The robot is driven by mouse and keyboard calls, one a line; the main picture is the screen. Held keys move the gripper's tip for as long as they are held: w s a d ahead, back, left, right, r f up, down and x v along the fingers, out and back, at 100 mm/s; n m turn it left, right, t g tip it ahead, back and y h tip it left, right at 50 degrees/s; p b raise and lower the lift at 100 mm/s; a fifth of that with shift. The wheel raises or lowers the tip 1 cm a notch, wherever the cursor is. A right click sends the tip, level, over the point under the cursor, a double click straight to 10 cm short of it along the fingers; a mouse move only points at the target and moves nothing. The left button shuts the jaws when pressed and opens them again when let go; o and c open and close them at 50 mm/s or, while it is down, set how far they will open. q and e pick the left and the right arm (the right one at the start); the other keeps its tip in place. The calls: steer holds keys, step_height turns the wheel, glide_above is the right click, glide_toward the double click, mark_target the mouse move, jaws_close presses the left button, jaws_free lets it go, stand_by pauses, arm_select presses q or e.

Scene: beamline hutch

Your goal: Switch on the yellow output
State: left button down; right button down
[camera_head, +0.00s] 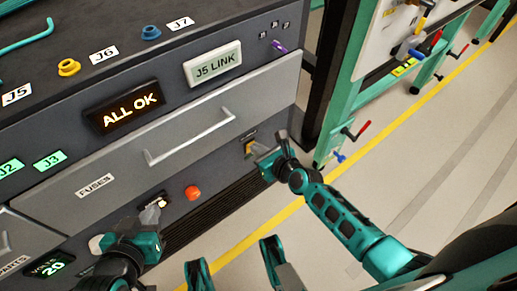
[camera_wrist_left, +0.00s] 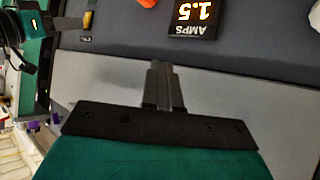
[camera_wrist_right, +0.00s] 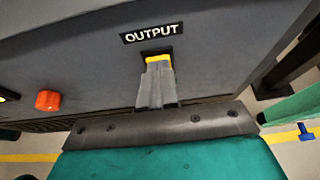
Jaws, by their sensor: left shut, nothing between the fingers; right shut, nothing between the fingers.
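The yellow output switch (camera_head: 249,149) is on the front panel at the right, under a small dark label. In the right wrist view it shows as a yellow piece (camera_wrist_right: 157,59) in a dark slot below the OUTPUT label (camera_wrist_right: 152,33). My right gripper (camera_head: 262,151) is shut and empty, its tips right at the switch. The fingers cover the switch's lower part, and I cannot tell whether they touch it. In the left wrist view the switch (camera_wrist_left: 87,19) is at the upper left. My left gripper (camera_head: 154,214) is shut and empty, in front of the AMPS display (camera_wrist_left: 195,18).
An orange knob (camera_head: 193,193) sits between my grippers. A drawer labelled FUSES has a long handle (camera_head: 190,138) above them. The lit ALL OK display (camera_head: 128,107) is higher up. A VOLTS display (camera_head: 48,265) is lower left. Open floor (camera_head: 420,170) lies to the right.

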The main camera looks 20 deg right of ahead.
arm_select(q)
steer(key=shift+a+r+p, duration=0.25)
steer(key=shift+a+p, duration=0.1)
steer(key=shift+a, duration=0.05)
steer(key=shift+d+r+p, duration=0.1)
steer(key=shift+r+p, duration=0.7)
steer(key=shift+r, duration=0.05)
steer(key=shift+s, duration=0.1)
